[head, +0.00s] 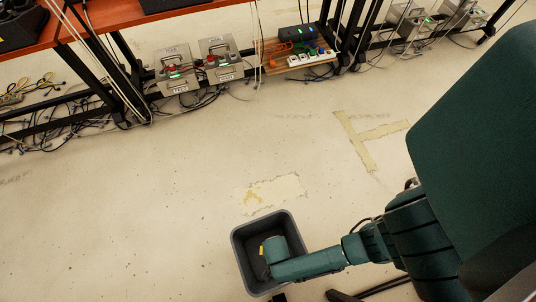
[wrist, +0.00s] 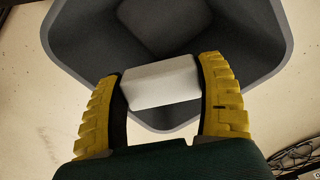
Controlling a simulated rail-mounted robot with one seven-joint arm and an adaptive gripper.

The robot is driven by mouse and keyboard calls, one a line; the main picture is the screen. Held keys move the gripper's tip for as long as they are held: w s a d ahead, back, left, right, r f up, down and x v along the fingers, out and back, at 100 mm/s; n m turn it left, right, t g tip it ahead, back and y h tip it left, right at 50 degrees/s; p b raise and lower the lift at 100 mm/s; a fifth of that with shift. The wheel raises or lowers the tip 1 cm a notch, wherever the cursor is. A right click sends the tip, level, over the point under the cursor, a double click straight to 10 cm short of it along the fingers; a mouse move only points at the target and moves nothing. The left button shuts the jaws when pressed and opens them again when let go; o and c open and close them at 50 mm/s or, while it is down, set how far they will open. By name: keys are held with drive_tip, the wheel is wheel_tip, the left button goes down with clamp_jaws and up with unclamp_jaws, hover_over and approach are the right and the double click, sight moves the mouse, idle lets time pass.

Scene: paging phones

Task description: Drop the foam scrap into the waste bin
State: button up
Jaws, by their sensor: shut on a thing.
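The foam scrap (wrist: 161,82) is a pale grey-white block in the wrist view. My gripper (wrist: 162,84) has yellow ribbed fingers, shut on the scrap from both sides. The scrap is held over the opening of the waste bin (wrist: 265,40), a dark grey bin with a squarish rim. In the head view the waste bin (head: 294,237) stands on the floor at the bottom middle. My gripper (head: 262,251) shows there over the bin's opening, with a bit of yellow finger visible. The foam scrap is hidden in the head view. I cannot tell how far above the bin's bottom it is.
Metal boxes with handles (head: 181,70) and a power strip (head: 311,57) sit on a low rail under the desks at the back. Cables (head: 75,122) lie along the rail. An orange-red desk (head: 110,14) is at the upper left. The floor (head: 120,210) left of the bin is clear.

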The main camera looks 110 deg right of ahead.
drive_tip(key=shift+s+f+m+b, duration=0.15)
drive_tip(key=shift+f+m, duration=0.05)
drive_tip(key=shift+f, duration=0.3)
drive_tip(key=shift+s+f+m+b, duration=0.1)
drive_tip(key=shift+f+m+b, duration=0.1)
drive_tip(key=shift+f, duration=0.25)
wheel_tip(320, 180, down, 6)
drive_tip(key=b, duration=0.6)
drive_tip(key=shift+r, duration=0.2)
drive_tip(key=o, duration=0.8)
drive_tip(key=shift+r, duration=0.15)
wheel_tip(320, 180, up, 12)
drive_tip(key=shift+f, duration=0.1)
